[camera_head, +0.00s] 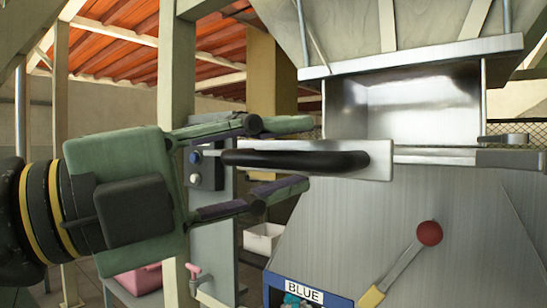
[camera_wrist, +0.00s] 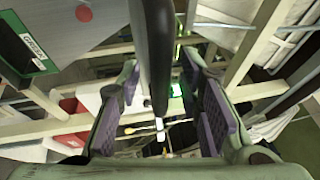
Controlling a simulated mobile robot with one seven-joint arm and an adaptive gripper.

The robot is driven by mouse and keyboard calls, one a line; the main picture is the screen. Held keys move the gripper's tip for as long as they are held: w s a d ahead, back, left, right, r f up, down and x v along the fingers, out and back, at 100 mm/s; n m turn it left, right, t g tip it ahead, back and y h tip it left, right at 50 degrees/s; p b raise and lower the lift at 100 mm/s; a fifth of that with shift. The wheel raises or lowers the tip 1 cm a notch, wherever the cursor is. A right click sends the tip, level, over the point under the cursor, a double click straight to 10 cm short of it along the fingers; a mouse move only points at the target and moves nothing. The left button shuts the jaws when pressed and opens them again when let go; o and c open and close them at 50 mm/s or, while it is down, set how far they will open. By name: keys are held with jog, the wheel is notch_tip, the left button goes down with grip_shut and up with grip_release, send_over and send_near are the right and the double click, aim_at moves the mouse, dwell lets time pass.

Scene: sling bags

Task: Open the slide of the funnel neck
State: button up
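The slide of the funnel neck is a flat metal plate (camera_head: 381,160) with a long black handle (camera_head: 295,160). It sits at the lower edge of the shiny metal neck (camera_head: 400,108), and the plate and handle stick out to the left. My gripper (camera_head: 310,155) comes from the left with its fingers apart, one above and one below the handle. In the wrist view, the black handle (camera_wrist: 153,60) runs between the purple-padded fingers of my gripper (camera_wrist: 160,65). Gaps show on both sides, so the gripper is open and not clamped on it.
A grey machine housing below the neck carries a lever with a red knob (camera_head: 429,233) and a sign reading BLUE (camera_head: 304,290). A small control box (camera_head: 205,168) stands behind the fingers. Wooden posts and a pink tap (camera_head: 198,276) are farther back.

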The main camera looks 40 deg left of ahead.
jog(key=v, duration=1.2)
dwell(0.3)
